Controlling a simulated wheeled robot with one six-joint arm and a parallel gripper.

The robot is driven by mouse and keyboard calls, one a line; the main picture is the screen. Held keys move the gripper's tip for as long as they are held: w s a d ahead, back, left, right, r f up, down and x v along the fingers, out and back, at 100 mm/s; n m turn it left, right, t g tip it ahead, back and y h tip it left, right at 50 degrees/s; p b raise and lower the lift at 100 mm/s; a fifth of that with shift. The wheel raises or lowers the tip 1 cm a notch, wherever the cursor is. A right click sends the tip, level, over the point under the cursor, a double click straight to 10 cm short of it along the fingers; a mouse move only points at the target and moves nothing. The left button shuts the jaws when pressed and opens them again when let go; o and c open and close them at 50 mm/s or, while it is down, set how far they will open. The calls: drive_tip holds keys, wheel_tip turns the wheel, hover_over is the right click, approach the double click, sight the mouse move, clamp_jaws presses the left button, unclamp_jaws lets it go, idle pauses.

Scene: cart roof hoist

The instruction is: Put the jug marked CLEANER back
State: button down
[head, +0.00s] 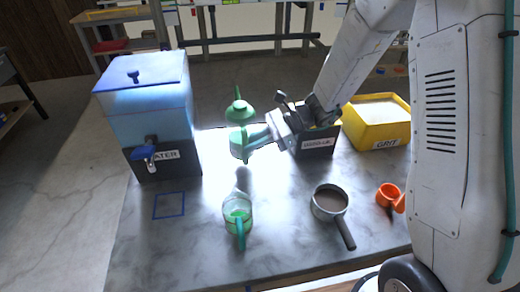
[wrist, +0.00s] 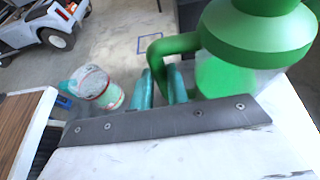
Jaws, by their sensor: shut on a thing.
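A green jug (head: 239,111) with a thin upright spout is held above the table, between the water tank and the dark box. It also shows in the wrist view as a large green jug (wrist: 255,45) with a loop handle and a see-through lower body. My gripper (head: 246,143) has its teal fingers shut on the handle; they also show in the wrist view (wrist: 161,88). No CLEANER marking is readable on the jug from here. The fingers partly hide its lower part in the head view.
A blue outlined square (head: 169,205) on the table is empty. Around are the WATER tank (head: 150,110), a dark labelled box (head: 317,147), a yellow GRIT bin (head: 378,125), a pan (head: 329,203) and an orange scoop (head: 389,194).

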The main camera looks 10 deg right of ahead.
drive_tip(key=shift+d+f, duration=0.1)
drive_tip(key=shift+f, duration=1.45)
drive_tip(key=shift+f, duration=0.15)
drive_tip(key=c, duration=1.4)
unclamp_jaws()
drive_tip(key=shift+o, duration=0.2)
